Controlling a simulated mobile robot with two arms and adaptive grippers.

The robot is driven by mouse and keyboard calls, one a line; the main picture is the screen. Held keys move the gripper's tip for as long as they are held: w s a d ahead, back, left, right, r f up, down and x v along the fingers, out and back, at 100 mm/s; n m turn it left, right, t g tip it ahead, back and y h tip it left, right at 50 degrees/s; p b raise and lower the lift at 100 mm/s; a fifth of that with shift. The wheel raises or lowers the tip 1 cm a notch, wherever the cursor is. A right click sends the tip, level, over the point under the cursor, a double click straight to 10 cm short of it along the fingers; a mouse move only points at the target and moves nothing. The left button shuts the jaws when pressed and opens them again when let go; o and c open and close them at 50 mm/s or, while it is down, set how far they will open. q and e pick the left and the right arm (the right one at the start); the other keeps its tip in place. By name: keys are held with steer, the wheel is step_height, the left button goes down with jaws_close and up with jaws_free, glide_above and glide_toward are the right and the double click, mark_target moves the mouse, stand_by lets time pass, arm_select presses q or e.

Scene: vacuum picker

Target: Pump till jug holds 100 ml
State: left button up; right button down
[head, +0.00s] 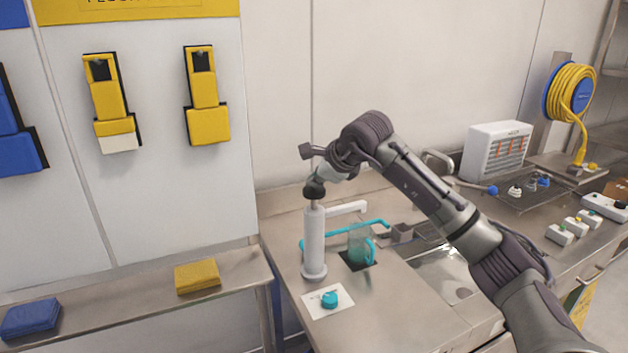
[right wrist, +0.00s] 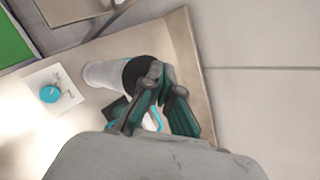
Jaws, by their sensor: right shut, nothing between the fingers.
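A white upright pump (head: 314,240) stands on the steel counter, and its black top (head: 314,190) sits directly under my right gripper (head: 318,180). In the right wrist view the pump (right wrist: 105,75) shows beside the right gripper's fingers (right wrist: 158,88), which are shut with nothing between them and overlap the black top (right wrist: 138,70). I cannot tell whether they touch it. A teal, see-through jug (head: 358,246) with a handle stands on a dark square right of the pump. Its level is too small to read. My left gripper is not in view.
A teal tube (head: 345,229) runs behind the jug. A white card with a teal knob (head: 330,299) lies in front of the pump. A sink (head: 445,276) is to the right, partly behind my right arm. A white heater-like box (head: 497,149) stands at the back.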

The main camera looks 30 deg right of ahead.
steer(key=shift+f+b, duration=0.45)
steer(key=shift+f, duration=0.35)
steer(key=shift+r, duration=0.1)
stand_by(0.4)
steer(key=shift+w+r+p, duration=0.1)
steer(key=shift+r+p, duration=1.8)
steer(key=shift+r, duration=0.65)
steer(key=shift+r, duration=0.1)
step_height(320, 180, up, 5)
steer(key=p, duration=0.3)
steer(key=shift+p, duration=0.3)
